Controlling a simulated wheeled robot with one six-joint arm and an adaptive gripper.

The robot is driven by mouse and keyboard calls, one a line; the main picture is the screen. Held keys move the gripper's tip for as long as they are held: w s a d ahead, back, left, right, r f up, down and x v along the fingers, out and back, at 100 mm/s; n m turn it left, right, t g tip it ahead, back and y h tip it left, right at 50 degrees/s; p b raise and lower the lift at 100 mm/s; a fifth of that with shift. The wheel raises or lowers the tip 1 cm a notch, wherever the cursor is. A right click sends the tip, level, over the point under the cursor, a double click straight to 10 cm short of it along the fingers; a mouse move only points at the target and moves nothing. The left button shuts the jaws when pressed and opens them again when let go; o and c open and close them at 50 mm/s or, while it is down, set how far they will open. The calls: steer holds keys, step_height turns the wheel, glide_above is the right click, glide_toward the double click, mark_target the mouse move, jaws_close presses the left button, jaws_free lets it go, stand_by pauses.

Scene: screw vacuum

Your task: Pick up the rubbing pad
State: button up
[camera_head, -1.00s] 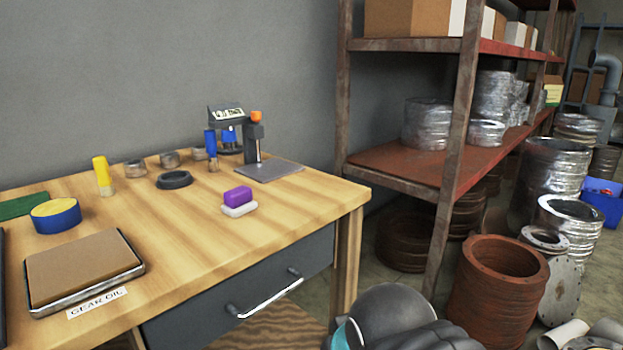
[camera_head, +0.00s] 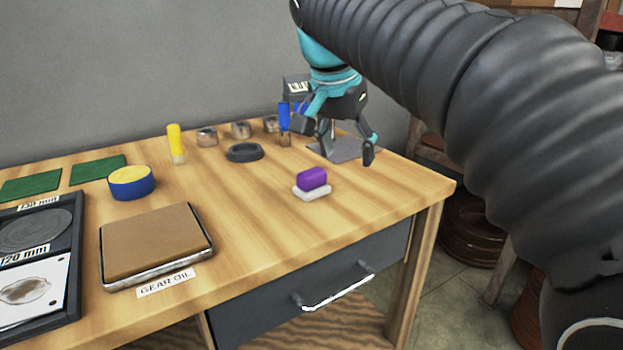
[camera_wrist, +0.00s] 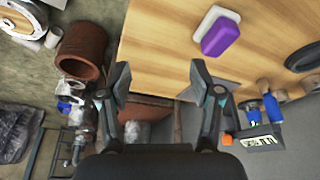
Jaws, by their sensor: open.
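A purple block on a white base, which looks like the rubbing pad (camera_head: 312,180), lies on the wooden workbench (camera_head: 260,235) near its right end. The rubbing pad also shows in the wrist view (camera_wrist: 220,36), at the top right of centre, beyond my fingertips. My gripper (camera_head: 335,140) is open and empty, above the bench and behind the pad in the head view. In the wrist view my gripper (camera_wrist: 158,82) has its two fingers spread wide, with nothing between them. The pad is apart from both fingers.
A dark ring (camera_head: 244,152), a yellow-topped stick (camera_head: 175,143) and a yellow-blue round tin (camera_head: 131,183) stand left of the pad. A gear oil tray (camera_head: 155,245) is at the front left. A device on a grey plate is partly behind my gripper. Bench around the pad is clear.

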mark_target(311, 172)
steer(key=w+a+r+m+h, duration=0.1)
steer(key=w+a+r+m, duration=0.35)
steer(key=a, duration=0.45)
steer(key=shift+n, duration=0.35)
steer(key=x, duration=0.4)
steer(key=b+x, duration=0.1)
steer(key=x, duration=0.4)
steer(key=b+x, duration=0.1)
steer(key=x, duration=0.4)
steer(key=shift+s+a+f, duration=0.2)
steer(key=shift+a+f, duration=0.05)
jaws_close()
